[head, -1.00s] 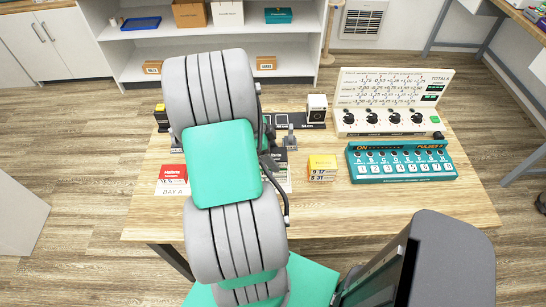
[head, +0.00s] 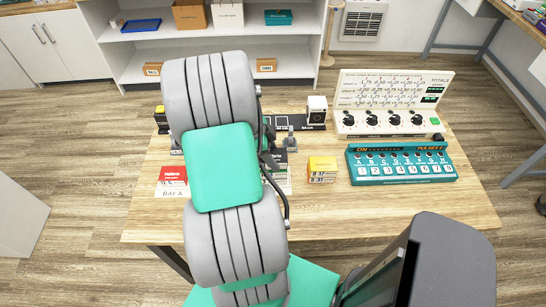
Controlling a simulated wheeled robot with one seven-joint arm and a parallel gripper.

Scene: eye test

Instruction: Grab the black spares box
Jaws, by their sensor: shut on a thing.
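I cannot make out a black spares box in the head view. My own grey and green arm covers the middle left of the table (head: 140,225), and what lies behind it is hidden. My gripper is hidden behind the arm too, so its jaws and anything in them do not show. Small dark parts show along the arm's right edge, too small to tell apart. A small black and yellow item (head: 160,122) stands at the table's back left, partly covered by the arm.
A teal button unit (head: 402,166) and a cream panel with knobs (head: 390,121) fill the table's right. The front right is clear.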

